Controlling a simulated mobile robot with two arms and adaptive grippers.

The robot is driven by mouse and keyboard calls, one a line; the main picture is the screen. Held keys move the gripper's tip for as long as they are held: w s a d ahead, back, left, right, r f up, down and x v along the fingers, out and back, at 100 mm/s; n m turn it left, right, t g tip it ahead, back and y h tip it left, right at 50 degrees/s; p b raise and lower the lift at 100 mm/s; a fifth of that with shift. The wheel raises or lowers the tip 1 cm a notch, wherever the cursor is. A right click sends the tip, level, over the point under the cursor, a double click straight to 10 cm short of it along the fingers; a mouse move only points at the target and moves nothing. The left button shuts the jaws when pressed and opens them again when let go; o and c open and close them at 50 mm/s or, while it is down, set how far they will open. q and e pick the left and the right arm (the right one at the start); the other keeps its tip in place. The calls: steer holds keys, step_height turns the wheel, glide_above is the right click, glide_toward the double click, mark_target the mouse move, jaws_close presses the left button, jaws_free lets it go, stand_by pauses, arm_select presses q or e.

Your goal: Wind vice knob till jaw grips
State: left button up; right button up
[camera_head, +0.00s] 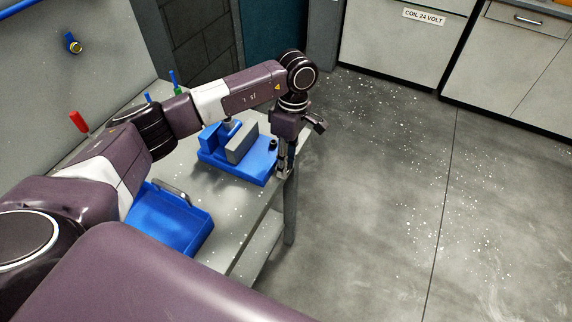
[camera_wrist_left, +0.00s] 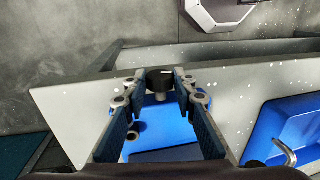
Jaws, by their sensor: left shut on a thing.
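The blue vice (camera_head: 262,165) sits on the grey workbench (camera_head: 232,203), near its right edge. A grey block (camera_head: 241,143) stands upright in the vice; I cannot tell whether the jaw touches it. My left gripper (camera_head: 284,170) points down at the right end of the vice. In the left wrist view, the black vice knob (camera_wrist_left: 160,80) is between the fingertips of my left gripper (camera_wrist_left: 160,92), which is shut on it. The blue vice body (camera_wrist_left: 165,130) shows behind the fingers. In the head view the gripper hides the knob. My right gripper is in neither view.
A blue tray (camera_head: 195,224) with a grey handle-like piece lies on the bench, close to my left arm. Red-handled (camera_head: 78,121) and green-handled (camera_head: 177,91) tools stand at the back. Open speckled floor (camera_head: 385,190) lies right of the bench, with grey cabinets (camera_head: 402,45) beyond.

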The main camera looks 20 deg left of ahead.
arm_select(q)
steer(key=o, duration=1.2)
steer(key=shift+c, duration=0.2)
steer(key=shift+r, duration=0.1)
step_height(320, 180, up, 12)
steer(key=w, duration=0.2)
